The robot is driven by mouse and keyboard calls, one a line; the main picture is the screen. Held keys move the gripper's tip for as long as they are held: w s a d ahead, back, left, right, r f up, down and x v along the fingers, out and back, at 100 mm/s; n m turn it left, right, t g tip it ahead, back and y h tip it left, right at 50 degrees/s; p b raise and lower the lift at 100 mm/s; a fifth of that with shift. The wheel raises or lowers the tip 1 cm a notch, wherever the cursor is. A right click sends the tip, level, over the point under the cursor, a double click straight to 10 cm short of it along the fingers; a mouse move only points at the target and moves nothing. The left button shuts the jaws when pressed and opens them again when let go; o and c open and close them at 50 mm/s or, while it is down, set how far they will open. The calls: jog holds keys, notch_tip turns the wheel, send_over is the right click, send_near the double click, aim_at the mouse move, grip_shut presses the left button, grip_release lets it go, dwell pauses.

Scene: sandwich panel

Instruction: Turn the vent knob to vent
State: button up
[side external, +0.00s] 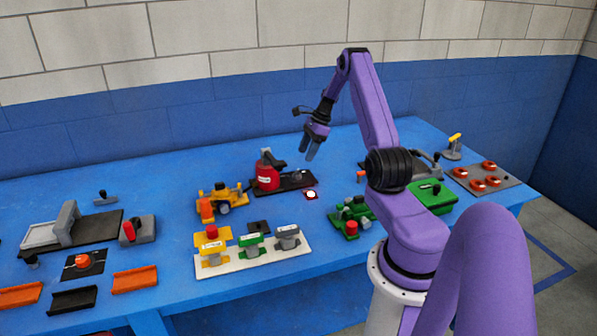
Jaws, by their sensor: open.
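My gripper (311,153) hangs in the air above the back middle of the table, fingers pointing down, open and empty. Below it and to the left is a red canister (267,178) with a dark top, beside a black base plate (297,181). An orange-red knob (83,260) sits on a black plate at the front left, far from my gripper. Several red round knobs or rings (489,165) sit on a grey plate at the right. I cannot tell which of these is the vent knob; labels are too small to read.
The blue table (170,215) holds a white panel with coloured blocks (252,257), a yellow device (220,200), green devices (432,197) and a grey slide fixture (65,228). Orange and black trays (135,280) lie at the front left. A brick wall stands behind.

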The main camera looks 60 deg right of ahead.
aim_at(298, 170)
jog(key=x, duration=0.8)
jog(key=shift+a+f, duration=0.1)
jog(key=shift+f, duration=0.15)
jog(key=c, duration=1)
